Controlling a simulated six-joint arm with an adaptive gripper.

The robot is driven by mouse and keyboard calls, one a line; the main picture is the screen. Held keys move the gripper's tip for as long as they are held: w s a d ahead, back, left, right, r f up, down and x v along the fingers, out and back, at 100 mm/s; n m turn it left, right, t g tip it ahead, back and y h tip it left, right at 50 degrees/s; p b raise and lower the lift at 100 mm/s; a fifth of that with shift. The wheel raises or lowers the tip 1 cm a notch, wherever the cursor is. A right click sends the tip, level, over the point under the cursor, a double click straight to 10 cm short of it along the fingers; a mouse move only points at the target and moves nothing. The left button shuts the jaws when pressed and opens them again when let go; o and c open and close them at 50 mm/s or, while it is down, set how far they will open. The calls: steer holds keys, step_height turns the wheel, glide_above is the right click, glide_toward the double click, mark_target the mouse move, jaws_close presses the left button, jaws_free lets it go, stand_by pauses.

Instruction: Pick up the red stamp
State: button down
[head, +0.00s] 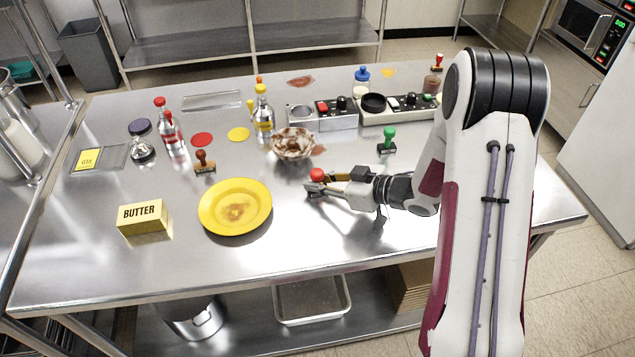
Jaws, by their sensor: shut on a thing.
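The red stamp (317,174) shows its round red knob at my gripper, right of the yellow plate. My gripper (316,187) reaches in from the right, low over the steel table, and is shut on the red stamp. The fingers hide most of the stamp's lower part. I cannot tell whether its base touches the table. Another stamp with a red handle (437,61) stands at the back right.
A yellow plate (235,222), butter box (143,217), brown stamp (204,161), dirty bowl (293,142) and green stamp (387,141) surround the gripper. Bottles and control boxes (322,113) stand behind. The table's front (330,245) is clear.

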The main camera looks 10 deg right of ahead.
mark_target(318, 171)
steer(key=shift+r, duration=0.2)
steer(key=shift+r, duration=4.85)
